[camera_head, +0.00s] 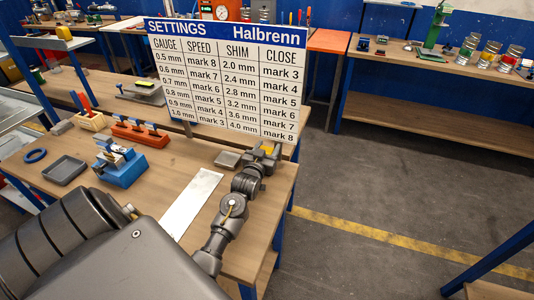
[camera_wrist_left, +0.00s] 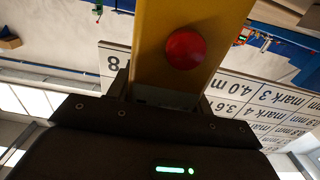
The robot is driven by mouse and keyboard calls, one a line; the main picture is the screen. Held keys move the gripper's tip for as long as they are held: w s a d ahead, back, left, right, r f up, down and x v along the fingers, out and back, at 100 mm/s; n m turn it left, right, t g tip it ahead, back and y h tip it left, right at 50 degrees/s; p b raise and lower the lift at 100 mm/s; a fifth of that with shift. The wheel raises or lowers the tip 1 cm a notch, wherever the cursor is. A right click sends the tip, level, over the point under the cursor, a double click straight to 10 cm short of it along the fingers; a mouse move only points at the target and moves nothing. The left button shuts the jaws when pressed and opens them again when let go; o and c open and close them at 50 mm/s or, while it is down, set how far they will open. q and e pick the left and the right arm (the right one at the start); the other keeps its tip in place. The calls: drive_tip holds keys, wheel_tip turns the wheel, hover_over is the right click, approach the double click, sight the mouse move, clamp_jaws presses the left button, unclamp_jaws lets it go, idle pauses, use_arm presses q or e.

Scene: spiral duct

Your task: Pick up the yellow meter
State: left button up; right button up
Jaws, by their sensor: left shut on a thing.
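My left gripper (camera_head: 261,156) is in front of the lower right corner of the settings board, by the right end of the wooden workbench. It is shut on the yellow meter (camera_head: 268,149), of which only a small yellow patch shows in the head view. In the left wrist view the yellow meter (camera_wrist_left: 205,22) is a long yellow body with a round red button, between the fingers of the left gripper (camera_wrist_left: 165,92). I cannot tell whether the meter touches the bench. My right gripper is not in view.
The settings board (camera_head: 228,78) stands close behind the left gripper. On the workbench (camera_head: 265,220) are a white plate (camera_head: 190,203), a blue fixture (camera_head: 122,166), a red rack (camera_head: 142,133), a grey tray (camera_head: 65,170) and a small grey block (camera_head: 228,159).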

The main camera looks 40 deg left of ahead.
use_arm(q)
drive_tip(key=shift+r, duration=0.4)
drive_tip(key=s+r, duration=0.1)
drive_tip(key=r, duration=0.1)
drive_tip(key=s+d+r+b, duration=0.1)
drive_tip(key=r, duration=0.1)
drive_tip(key=s+r+b, duration=0.1)
drive_tip(key=r, duration=0.1)
drive_tip(key=shift+s+d+r, duration=0.15)
drive_tip(key=shift+s+r, duration=0.15)
drive_tip(key=shift+s, duration=0.05)
drive_tip(key=s+d+r+b, duration=0.2)
drive_tip(key=s+r, duration=0.3)
drive_tip(key=s, duration=0.4)
drive_tip(key=shift+s+d+r, duration=0.2)
drive_tip(key=shift+s+d, duration=0.1)
drive_tip(key=shift+d, duration=0.3)
